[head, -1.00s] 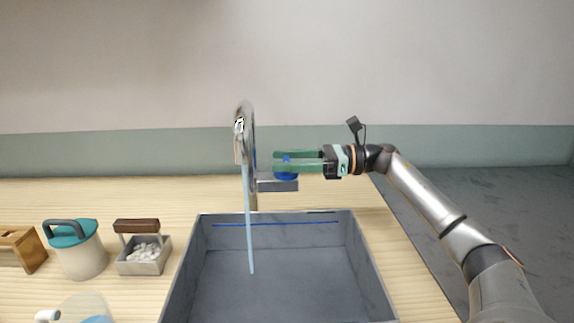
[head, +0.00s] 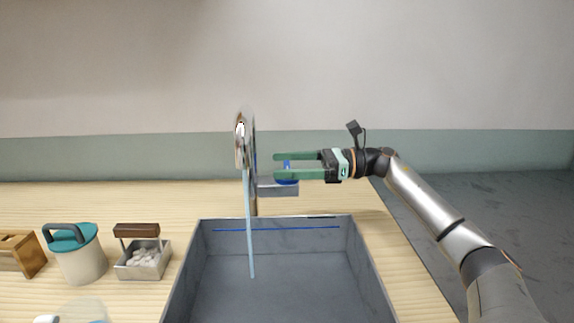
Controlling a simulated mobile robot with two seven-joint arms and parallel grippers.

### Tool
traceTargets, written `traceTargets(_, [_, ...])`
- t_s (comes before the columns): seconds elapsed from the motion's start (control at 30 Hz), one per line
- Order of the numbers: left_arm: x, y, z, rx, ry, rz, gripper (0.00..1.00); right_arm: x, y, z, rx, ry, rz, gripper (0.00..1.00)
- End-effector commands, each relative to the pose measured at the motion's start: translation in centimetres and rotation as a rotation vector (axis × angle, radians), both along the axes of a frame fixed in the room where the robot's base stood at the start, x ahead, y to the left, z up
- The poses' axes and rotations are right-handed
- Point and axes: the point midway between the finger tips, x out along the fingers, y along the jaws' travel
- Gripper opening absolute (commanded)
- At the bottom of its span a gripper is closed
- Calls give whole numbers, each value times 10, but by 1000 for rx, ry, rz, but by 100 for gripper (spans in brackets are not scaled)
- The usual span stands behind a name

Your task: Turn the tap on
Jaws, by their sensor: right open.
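The chrome tap (head: 241,140) stands behind the grey sink (head: 362,262). A thin pale-blue stream of water (head: 249,235) runs from its spout down into the sink. A blue handle (head: 287,180) sits on a grey block (head: 277,191) at the tap's right side. My right gripper (head: 277,165) is open, with its green fingers pointing left. Its fingers are at the blue handle, which shows between and below them; I cannot tell whether they touch it. My left gripper is not in view.
On the wooden counter (head: 130,200) at the left stand a teal-lidded canister (head: 82,260), a grey box of white pebbles (head: 143,262) with a brown handle, and a wooden block (head: 22,255). A clear, partly cut-off vessel (head: 85,310) is at the bottom left.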

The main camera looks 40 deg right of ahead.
Motion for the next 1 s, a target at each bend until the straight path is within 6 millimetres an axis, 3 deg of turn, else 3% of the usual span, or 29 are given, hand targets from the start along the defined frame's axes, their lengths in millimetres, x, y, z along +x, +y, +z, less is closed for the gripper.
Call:
traceTargets(0.27, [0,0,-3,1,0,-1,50,-4,-6,-2,1,3,-2,96])
traceTargets(0.7, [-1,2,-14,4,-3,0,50,-59,-74,-2,1,2,-4,96])
traceTargets(1.0, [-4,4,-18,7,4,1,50,-78,-96,-1,-1,1,0,96])
